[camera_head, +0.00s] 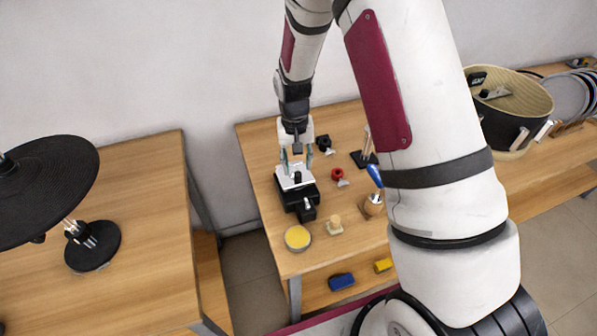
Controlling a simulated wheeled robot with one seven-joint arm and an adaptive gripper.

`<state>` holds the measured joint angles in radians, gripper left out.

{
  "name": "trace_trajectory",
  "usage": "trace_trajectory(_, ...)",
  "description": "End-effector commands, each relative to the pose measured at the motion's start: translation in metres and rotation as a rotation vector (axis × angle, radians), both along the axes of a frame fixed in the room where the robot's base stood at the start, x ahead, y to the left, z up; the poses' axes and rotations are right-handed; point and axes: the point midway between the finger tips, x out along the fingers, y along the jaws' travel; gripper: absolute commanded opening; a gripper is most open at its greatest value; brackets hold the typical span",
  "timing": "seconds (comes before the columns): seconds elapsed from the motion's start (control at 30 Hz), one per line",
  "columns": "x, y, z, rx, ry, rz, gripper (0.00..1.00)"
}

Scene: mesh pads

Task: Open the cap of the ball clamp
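A black device with a silver plate on top (296,180) stands on the middle wooden table and looks like the ball clamp. A small dark knob rises from its plate, and a black block (306,210) sticks out at its front. I cannot make out a separate cap. My gripper (297,163) points down right over the plate, with its two fingers apart, one towards each side. Nothing shows between the fingers. Whether the fingertips touch the plate or the knob is too small to tell.
A yellow round tin (298,238), a small wooden piece (334,225), a red piece (338,175) and a black piece (324,144) lie close by. A blue-tipped tool (375,175) stands right, partly behind my arm. Blue (341,282) and yellow (383,265) blocks lie on the lower shelf.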

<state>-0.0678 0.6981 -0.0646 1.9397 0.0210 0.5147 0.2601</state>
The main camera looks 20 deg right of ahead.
Motion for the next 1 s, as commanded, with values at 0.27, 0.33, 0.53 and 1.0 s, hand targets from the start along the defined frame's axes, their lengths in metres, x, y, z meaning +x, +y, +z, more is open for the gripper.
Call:
trace_trajectory(0.27, -0.001, -0.002, -0.035, -0.001, 0.001, 0.000, 0.39)
trace_trajectory(0.33, -0.001, -0.002, -0.039, 0.000, 0.000, 0.000, 0.39)
trace_trajectory(0.53, 0.000, -0.002, -0.043, 0.000, -0.001, 0.000, 0.39)
trace_trajectory(1.0, 0.000, -0.002, -0.043, 0.000, -0.001, 0.000, 0.00)
